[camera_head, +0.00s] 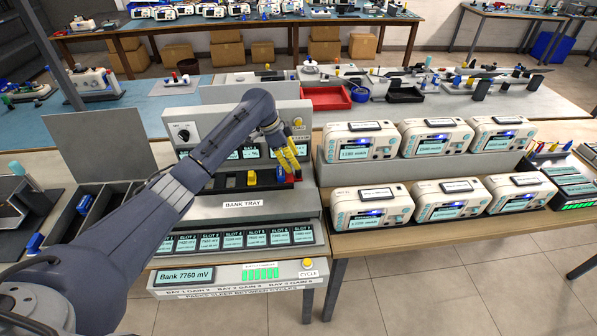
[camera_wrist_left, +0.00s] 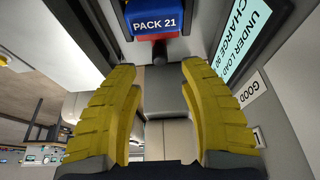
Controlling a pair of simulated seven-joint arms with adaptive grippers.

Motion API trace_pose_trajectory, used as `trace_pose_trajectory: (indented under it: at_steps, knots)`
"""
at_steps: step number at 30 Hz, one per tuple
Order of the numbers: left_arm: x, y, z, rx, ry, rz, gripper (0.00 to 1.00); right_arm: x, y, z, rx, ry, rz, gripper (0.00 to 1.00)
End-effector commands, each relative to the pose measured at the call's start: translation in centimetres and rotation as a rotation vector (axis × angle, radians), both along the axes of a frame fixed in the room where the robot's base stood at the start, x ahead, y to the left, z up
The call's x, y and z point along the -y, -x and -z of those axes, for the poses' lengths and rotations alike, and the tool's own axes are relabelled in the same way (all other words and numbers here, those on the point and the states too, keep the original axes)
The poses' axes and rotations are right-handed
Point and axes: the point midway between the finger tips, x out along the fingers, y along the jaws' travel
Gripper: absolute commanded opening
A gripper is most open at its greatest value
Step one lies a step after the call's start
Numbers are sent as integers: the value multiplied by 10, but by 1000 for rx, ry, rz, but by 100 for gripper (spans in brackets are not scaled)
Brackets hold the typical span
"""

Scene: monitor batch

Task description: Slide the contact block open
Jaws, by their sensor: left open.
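The bank tray (camera_head: 243,212) sits on the grey bench station, with dark blocks and a small yellow piece (camera_head: 251,178) along its top. I cannot tell for certain which part is the contact block. My left gripper (camera_head: 287,160) reaches down over the tray's right end, beside a red piece (camera_head: 294,178). In the left wrist view its two yellow fingers (camera_wrist_left: 162,100) are spread apart, with a grey block (camera_wrist_left: 164,92) showing beyond the gap. A blue pack marked PACK 21 (camera_wrist_left: 154,20), with red under it, lies ahead of the fingertips. Nothing is visibly held. My right gripper is out of view.
A row of slot screens (camera_head: 240,240) and a front panel reading Bank 7760 mV (camera_head: 184,276) lie below the tray. A grey bin with blue items (camera_head: 97,212) stands at left. White monitors (camera_head: 371,205) fill the right bench. A red tray (camera_head: 325,98) is behind.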

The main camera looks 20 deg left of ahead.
Motion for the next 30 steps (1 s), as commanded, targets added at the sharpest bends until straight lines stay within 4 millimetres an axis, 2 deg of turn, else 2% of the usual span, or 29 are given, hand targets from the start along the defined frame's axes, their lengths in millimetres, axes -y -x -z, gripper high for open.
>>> trace_pose_trajectory:
  at_steps: [3,12,28,30]
  knots:
    - [8,-2,19,-3,2,-1,42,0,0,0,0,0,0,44]
    - [18,-7,48,-2,1,-1,42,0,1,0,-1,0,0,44]
    - [21,-9,56,0,0,0,44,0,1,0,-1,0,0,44]
    - [21,-9,56,0,0,0,36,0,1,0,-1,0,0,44]
